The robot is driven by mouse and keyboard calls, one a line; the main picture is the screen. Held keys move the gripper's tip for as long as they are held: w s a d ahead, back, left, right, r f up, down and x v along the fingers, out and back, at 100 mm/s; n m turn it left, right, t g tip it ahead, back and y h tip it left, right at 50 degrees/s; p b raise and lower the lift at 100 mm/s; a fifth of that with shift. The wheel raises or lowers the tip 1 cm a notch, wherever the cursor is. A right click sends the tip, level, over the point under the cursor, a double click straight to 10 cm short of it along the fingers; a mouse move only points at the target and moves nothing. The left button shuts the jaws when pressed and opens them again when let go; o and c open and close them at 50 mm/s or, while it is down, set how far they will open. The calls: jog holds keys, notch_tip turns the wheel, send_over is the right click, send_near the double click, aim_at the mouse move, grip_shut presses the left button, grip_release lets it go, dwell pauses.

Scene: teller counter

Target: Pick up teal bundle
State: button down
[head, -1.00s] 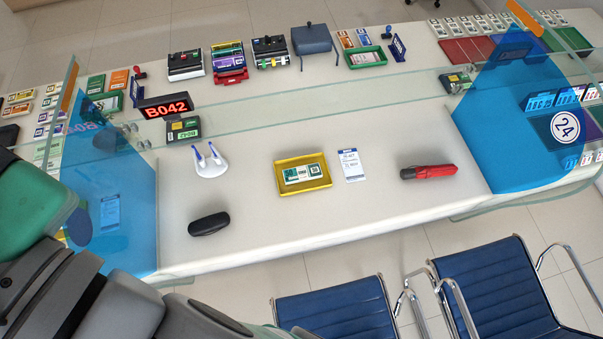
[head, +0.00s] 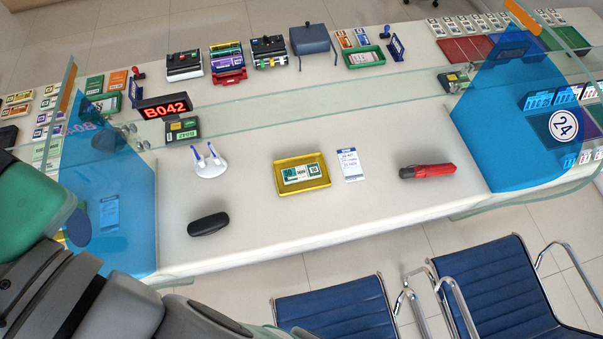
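A white bundle with teal-green print (head: 302,173) lies in a shallow yellow tray (head: 278,187) on the near side of the white counter. It looks like the teal bundle, lying flat inside the tray's rim with nothing over it. Several other small bundles with coloured print lie at the far left of the counter, too small to read. My gripper is not in view; only links of my arm show at the lower left.
Near the tray are a white card (head: 350,165), a red folded umbrella (head: 427,171), a pen stand (head: 209,163) and a black case (head: 208,224). A glass screen (head: 330,90) runs along the counter, with blue side panels (head: 110,210). Blue chairs (head: 338,308) stand in front.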

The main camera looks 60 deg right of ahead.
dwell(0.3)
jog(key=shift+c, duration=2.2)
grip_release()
